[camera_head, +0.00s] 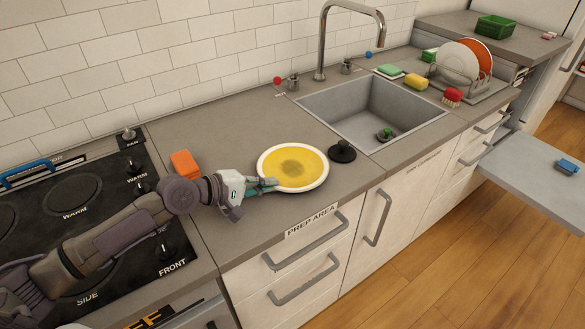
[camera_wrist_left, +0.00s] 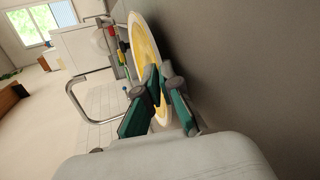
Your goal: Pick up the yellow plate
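The yellow plate (camera_head: 292,167) has a white rim and lies on the grey prep-area counter, left of the sink. It also shows edge-on in the left wrist view (camera_wrist_left: 142,45), close to the counter surface. My left gripper (camera_head: 265,183) is at the plate's left front edge, low over the counter. In the left wrist view its two green-grey fingers (camera_wrist_left: 160,76) straddle the near rim, one on each side. Their tips are close together; whether they press on the rim cannot be told. My right gripper is in neither view.
An orange block (camera_head: 185,164) stands behind my left wrist, by the stove (camera_head: 72,200). A black stopper (camera_head: 342,152) sits right beside the plate. The sink (camera_head: 374,110) and faucet (camera_head: 322,42) are farther right. A dish rack (camera_head: 470,85) with plates stands beyond.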

